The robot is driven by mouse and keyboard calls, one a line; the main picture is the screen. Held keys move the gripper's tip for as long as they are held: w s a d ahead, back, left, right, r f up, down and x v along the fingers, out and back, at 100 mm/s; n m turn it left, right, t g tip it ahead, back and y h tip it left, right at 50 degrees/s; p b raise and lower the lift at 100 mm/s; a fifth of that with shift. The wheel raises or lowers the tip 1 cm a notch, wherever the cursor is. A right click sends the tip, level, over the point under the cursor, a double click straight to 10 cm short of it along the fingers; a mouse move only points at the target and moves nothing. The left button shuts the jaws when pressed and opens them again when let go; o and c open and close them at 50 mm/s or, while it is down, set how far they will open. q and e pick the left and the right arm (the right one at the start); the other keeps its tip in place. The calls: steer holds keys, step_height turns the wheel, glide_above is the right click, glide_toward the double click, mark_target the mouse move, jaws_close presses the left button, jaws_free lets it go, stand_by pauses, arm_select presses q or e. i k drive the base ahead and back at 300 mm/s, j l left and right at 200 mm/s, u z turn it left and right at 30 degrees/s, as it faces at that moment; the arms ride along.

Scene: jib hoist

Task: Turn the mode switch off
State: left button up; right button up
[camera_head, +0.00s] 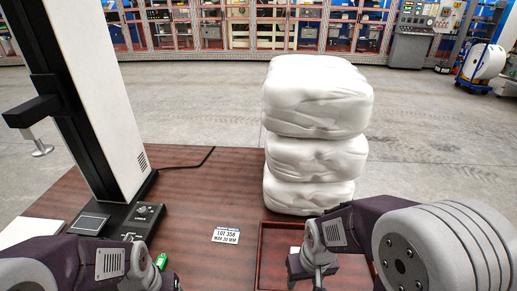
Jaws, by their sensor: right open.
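A black control box (148,216) with small dark controls and pale markings stands at the foot of the hoist column (95,90). The mode switch itself is too small to pick out. My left gripper (160,283) is at the bottom edge, below and nearer than the box; its fingertips are cut off, so its jaws cannot be judged. My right gripper (311,272) is open over the reddish-brown tray (263,245), well to the right of the box. A small green item (161,261) shows beside my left wrist.
Several white wrapped bales (316,140) stand stacked behind the tray. A label card (226,235) reading LOT 358 lies on the brown table (190,200). A black cable (190,165) runs behind the box.

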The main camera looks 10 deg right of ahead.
mark_target(128, 237)
steer(key=k+u, duration=0.1)
steer(key=u, duration=0.25)
steer(key=k+l+u, duration=0.1)
steer(key=u, duration=0.25)
steer(key=k+u, duration=0.1)
steer(key=u, duration=0.25)
steer(key=i+j+u, duration=0.2)
steer(key=i+u, duration=0.55)
steer(key=i+j, duration=0.05)
